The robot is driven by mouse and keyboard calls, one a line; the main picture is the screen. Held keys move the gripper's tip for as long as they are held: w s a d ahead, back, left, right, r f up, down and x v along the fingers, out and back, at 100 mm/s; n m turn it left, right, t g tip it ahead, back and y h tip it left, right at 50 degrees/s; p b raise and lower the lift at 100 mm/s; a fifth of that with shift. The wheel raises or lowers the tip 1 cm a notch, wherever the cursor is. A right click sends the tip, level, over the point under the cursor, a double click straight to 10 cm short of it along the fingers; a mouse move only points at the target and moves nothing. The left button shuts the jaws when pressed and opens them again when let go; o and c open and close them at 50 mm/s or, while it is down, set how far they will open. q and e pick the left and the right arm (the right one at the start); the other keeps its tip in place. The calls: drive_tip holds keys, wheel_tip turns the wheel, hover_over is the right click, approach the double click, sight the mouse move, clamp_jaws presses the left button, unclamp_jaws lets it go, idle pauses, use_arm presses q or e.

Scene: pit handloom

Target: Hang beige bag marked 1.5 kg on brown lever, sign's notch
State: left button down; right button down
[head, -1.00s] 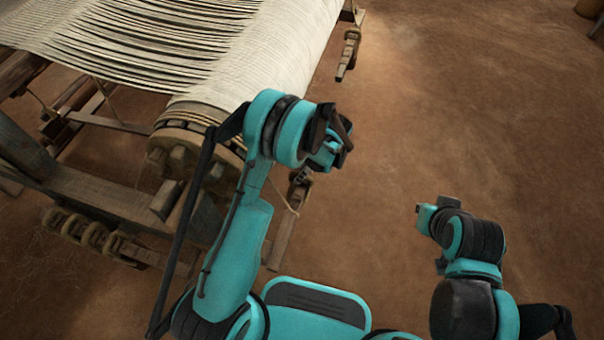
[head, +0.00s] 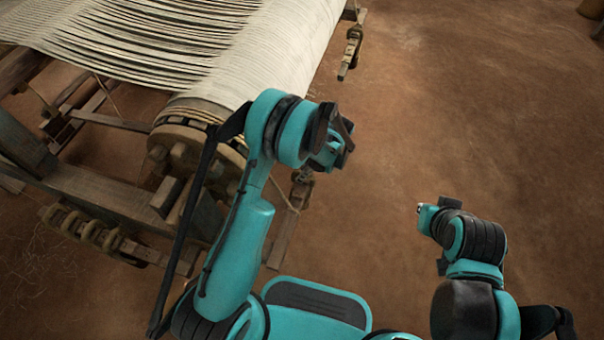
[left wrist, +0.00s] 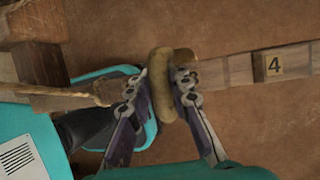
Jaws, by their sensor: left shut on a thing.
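In the left wrist view my left gripper (left wrist: 158,88) is shut on a tan-beige bag (left wrist: 160,70), seen end-on between the two fingers. No weight mark on it can be read. I cannot tell whether the bag touches the lever. In the head view the left gripper (head: 338,138) is right of the loom's roller, and the bag is hidden there. The lever (head: 282,235) shows partly behind my left arm. My right gripper (head: 425,212) is low at the right, away from the loom.
The loom's cloth roller (head: 190,145) with pale threads (head: 200,50) fills the upper left. A rope (left wrist: 75,90) runs to the lever in the left wrist view. Another hanging wooden piece (head: 350,52) is at the top.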

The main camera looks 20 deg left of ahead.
use_arm(q)
drive_tip(key=c, duration=1.3)
unclamp_jaws()
drive_tip(key=v, duration=1.2)
